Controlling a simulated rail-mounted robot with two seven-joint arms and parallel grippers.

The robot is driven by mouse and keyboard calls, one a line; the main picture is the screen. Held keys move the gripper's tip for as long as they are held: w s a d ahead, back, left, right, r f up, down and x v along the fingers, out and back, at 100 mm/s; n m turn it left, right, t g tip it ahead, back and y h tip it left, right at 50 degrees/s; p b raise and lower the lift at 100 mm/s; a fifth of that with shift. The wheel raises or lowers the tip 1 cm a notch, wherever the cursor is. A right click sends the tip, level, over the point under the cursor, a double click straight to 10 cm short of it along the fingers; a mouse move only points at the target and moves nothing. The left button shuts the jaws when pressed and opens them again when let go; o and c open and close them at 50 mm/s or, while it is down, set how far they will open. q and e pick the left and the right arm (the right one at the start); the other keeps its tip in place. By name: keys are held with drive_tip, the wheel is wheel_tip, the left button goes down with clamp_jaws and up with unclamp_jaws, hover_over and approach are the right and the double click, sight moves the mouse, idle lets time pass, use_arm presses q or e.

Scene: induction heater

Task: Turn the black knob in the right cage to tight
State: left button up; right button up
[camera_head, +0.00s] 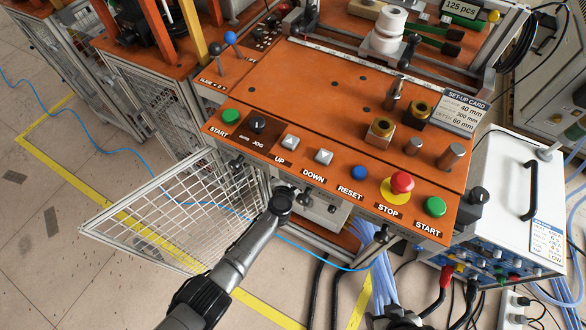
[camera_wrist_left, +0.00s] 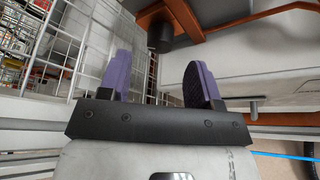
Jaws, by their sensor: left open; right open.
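In the left wrist view my left gripper (camera_wrist_left: 158,82) is open, with its two purple fingers apart and nothing between them. A dark cylindrical knob-like part (camera_wrist_left: 160,34) hangs above and beyond the gap between the fingers, apart from them. I cannot tell for certain that it is the task's knob. In the head view my left arm reaches up to the orange panel's front edge, and its gripper is hidden there. Several black knobs, one here (camera_head: 383,235), show under that edge. My right gripper (camera_head: 400,316) is dark and partly cut off at the bottom.
A mesh cage door (camera_head: 165,205) stands swung open left of my left arm. The orange control panel (camera_head: 320,135) carries buttons and a red stop button (camera_head: 401,182). A white power unit (camera_head: 510,185) with cables stands at the right. White mesh (camera_wrist_left: 40,50) lies close left of the left gripper.

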use_arm(q)
drive_tip(key=b+x, duration=0.2)
drive_tip(key=x, duration=0.1)
drive_tip(key=shift+f, duration=0.2)
drive_tip(key=shift+w+b, duration=0.5)
drive_tip(key=shift+w, duration=0.15)
drive_tip(key=shift+d, duration=0.1)
drive_tip(key=shift+c, duration=0.5)
drive_tip(key=c, duration=0.8)
drive_tip(key=shift+f+m, duration=0.15)
drive_tip(key=shift+m, duration=0.15)
drive_tip(key=shift+c, duration=0.2)
drive_tip(key=shift+m+b, duration=0.3)
drive_tip(key=shift+b, duration=0.05)
drive_tip(key=o, duration=0.9)
drive_tip(key=shift+y, duration=0.3)
drive_tip(key=shift+o, duration=0.2)
